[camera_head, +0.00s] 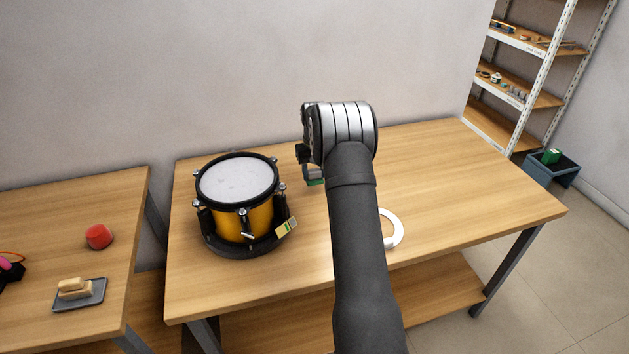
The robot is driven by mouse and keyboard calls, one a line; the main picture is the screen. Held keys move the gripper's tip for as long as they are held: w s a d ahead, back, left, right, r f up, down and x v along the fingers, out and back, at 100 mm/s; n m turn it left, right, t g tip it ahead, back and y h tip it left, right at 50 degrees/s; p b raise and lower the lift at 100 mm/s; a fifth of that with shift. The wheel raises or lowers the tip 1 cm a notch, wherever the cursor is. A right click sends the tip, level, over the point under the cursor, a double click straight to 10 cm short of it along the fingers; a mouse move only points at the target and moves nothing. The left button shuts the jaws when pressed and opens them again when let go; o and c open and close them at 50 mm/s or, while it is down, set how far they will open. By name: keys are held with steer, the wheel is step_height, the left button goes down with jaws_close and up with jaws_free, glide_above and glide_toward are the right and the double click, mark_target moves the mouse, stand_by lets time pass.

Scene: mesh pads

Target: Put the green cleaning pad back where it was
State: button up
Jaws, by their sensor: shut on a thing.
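The green cleaning pad (316,183) shows as a small green strip under my gripper, just right of the drum on the main table. My gripper (312,174) is shut on it; the arm's wrist hides much of the fingers. I cannot tell whether the pad touches the tabletop. Another green item (551,156) sits in the blue-grey bin (538,174) on the floor at the far right.
A yellow drum (229,222) in a dark stand, with a small yellow-green tag (287,228), stands left of my gripper. A white ring (398,231) lies right of my arm. The table's right side (470,185) is clear. The left table holds a red object (99,236) and a grey tray (97,298).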

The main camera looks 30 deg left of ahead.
steer(key=shift+f, duration=1.8)
steer(key=shift+f, duration=0.1)
steer(key=o, duration=1)
steer(key=shift+c, duration=0.2)
step_height(320, 180, up, 12)
steer(key=shift+r, duration=0.15)
steer(key=shift+f, duration=4.25)
